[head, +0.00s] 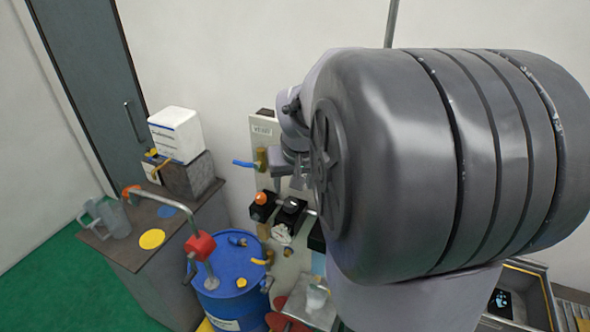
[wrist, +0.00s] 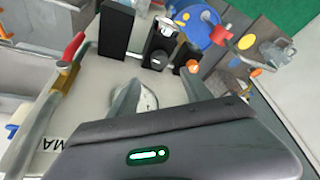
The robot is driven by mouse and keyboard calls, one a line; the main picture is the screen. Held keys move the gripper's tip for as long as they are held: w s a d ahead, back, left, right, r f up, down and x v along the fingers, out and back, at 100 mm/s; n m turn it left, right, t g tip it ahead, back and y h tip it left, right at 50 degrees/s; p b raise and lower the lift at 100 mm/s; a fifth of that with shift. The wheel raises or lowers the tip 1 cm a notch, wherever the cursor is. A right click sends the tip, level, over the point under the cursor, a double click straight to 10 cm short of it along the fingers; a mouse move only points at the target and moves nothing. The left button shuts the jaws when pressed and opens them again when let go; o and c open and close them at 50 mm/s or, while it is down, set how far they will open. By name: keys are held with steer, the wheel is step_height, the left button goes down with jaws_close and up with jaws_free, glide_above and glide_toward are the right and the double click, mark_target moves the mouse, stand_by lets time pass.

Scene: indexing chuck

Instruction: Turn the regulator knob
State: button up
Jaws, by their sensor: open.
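My gripper (wrist: 162,80) is open, with its two fingers spread in front of the pale panel. A round silvery fitting (wrist: 147,98) on the panel shows beside the left finger, partly hidden by it; I cannot tell whether they touch. A black box with a pale-topped knob (wrist: 163,42) stands beyond the fingertips, and nothing is held. In the head view my gripper (head: 297,182) points down, above the black knob box (head: 291,210). Which of these fittings is the regulator knob is not clear.
An orange button (head: 261,198) sits beside the knob box. A brass valve with a blue lever (head: 246,163) is left of my gripper. A red-tipped lever (wrist: 74,48) runs along the panel. A blue drum (head: 232,285) and a bench (head: 150,262) stand below left.

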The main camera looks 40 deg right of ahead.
steer(key=v, duration=0.7)
steer(key=shift+w, duration=0.1)
steer(key=s+a+f+y+b, duration=0.1)
steer(key=s+a+f+b, duration=0.3)
steer(key=a+f+b, duration=0.5)
steer(key=s+a+f+n+t+y+b, duration=0.1)
steer(key=s+a+f+b, duration=0.3)
steer(key=a+f+b, duration=0.5)
steer(key=s+a+f+n+y+b, duration=0.1)
steer(key=s+a+f+b, duration=0.3)
steer(key=a+f+b, duration=0.5)
step_height(320, 180, down, 11)
steer(key=y+b, duration=0.1)
steer(key=b, duration=0.7)
steer(key=shift+f+t, duration=0.15)
steer(key=shift+t, duration=0.25)
